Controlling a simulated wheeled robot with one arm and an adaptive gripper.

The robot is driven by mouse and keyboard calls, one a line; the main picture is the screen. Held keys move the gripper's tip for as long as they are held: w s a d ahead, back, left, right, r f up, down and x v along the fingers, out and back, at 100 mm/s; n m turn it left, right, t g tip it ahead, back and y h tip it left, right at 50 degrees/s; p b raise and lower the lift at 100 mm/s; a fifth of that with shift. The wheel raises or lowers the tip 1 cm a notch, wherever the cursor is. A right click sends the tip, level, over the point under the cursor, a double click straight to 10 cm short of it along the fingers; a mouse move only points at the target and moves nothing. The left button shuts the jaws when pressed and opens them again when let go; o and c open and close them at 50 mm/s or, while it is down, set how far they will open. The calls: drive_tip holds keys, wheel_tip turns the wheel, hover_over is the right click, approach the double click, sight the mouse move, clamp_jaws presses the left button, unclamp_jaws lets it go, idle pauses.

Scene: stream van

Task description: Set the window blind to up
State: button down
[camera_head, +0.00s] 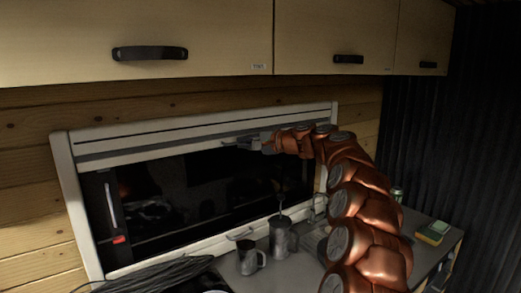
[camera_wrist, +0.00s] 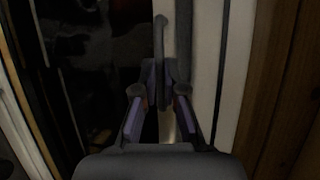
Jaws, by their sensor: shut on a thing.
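The window (camera_head: 62,165) has a pale frame and dark glass. The window blind (camera_head: 160,146) shows as a narrow pale bar across the top of the opening, with the glass uncovered below it. My gripper (camera_head: 243,143) is at this bar, right of its middle, with its fingers pointing left. In the wrist view my gripper (camera_wrist: 160,88) has its fingers closed around a thin grey handle (camera_wrist: 159,38) on the blind's bar. The part of the handle between the fingers is hidden.
Wooden cabinets (camera_head: 210,25) with black handles hang above the window. Below stand a metal mug (camera_head: 247,257), a grey canister (camera_head: 282,240) and dark cables (camera_head: 150,275) on the counter (camera_head: 425,255). A yellow-green box (camera_head: 433,232) lies at the right, near a dark curtain (camera_head: 440,130).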

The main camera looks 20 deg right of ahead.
drive_tip(key=shift+r, duration=0.25)
drive_tip(key=c, duration=1.2)
unclamp_jaws()
drive_tip(key=shift+c, duration=0.2)
drive_tip(key=v, duration=1.2)
drive_tip(key=shift+a, duration=0.2)
